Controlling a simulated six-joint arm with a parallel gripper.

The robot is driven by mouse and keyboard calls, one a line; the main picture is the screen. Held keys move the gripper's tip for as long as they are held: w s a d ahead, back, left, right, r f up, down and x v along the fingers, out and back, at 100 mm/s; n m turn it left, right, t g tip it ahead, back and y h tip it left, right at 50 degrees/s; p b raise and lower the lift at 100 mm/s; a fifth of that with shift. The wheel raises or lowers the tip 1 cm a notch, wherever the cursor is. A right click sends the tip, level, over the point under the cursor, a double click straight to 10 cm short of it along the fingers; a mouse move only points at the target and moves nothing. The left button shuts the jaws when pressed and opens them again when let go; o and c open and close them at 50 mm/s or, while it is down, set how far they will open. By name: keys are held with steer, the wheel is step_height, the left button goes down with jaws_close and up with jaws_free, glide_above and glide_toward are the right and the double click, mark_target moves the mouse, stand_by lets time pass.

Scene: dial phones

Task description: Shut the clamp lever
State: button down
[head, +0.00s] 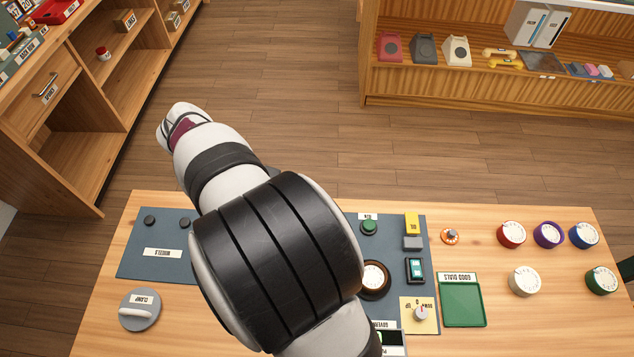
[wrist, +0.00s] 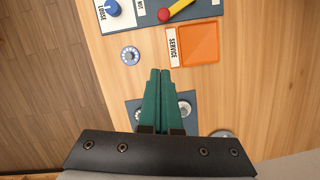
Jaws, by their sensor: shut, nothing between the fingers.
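The clamp (head: 150,322) is a round grey disc with a "CLAMP" label, on the table at the lower left of the head view. Its white lever (head: 134,312) lies across the disc. My gripper shows in the wrist view with its two green fingers (wrist: 160,73) together and empty, above the table. In the head view my arm reaches up and left, past the table's far edge in the picture, and the fingers cannot be made out. A grey rounded edge (wrist: 222,133) shows behind my gripper in the wrist view; I cannot tell if it is the clamp.
A blue mat (head: 130,255) with two dark knobs lies above the clamp. A control panel (head: 395,250), a green tray (head: 462,303) and several coloured dials stand to the right. An orange tray (wrist: 198,42) and a dial ring (wrist: 130,55) show in the wrist view.

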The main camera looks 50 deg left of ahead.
steer(key=x, duration=0.9)
steer(key=shift+d, duration=0.1)
steer(key=w+d, duration=0.1)
steer(key=d+f, duration=0.1)
steer(key=shift+w+d, duration=0.6)
steer(key=shift+d, duration=0.2)
